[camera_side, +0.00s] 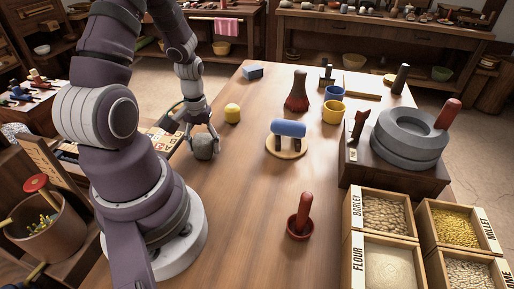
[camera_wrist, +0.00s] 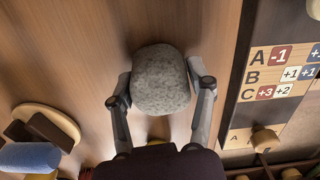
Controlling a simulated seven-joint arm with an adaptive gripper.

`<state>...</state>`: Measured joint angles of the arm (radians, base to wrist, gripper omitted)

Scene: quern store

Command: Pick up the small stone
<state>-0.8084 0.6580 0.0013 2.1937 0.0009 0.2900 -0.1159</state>
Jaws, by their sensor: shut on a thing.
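The small stone (camera_side: 205,146) is grey, speckled and rounded, at the left part of the wooden table in the side view. My gripper (camera_side: 203,140) is shut on it from above. In the wrist view the stone (camera_wrist: 161,80) sits between the two fingers of my gripper (camera_wrist: 161,92), one finger against each side. The stone's lower side is close to the table top; I cannot tell whether it touches it.
A yellow piece (camera_side: 232,114) stands right of the stone. A blue roller on a round board (camera_side: 287,148) lies further right. A lettered board (camera_wrist: 280,90) is close by in the wrist view. Grain boxes (camera_side: 380,215) and a quern (camera_side: 408,140) stand at right.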

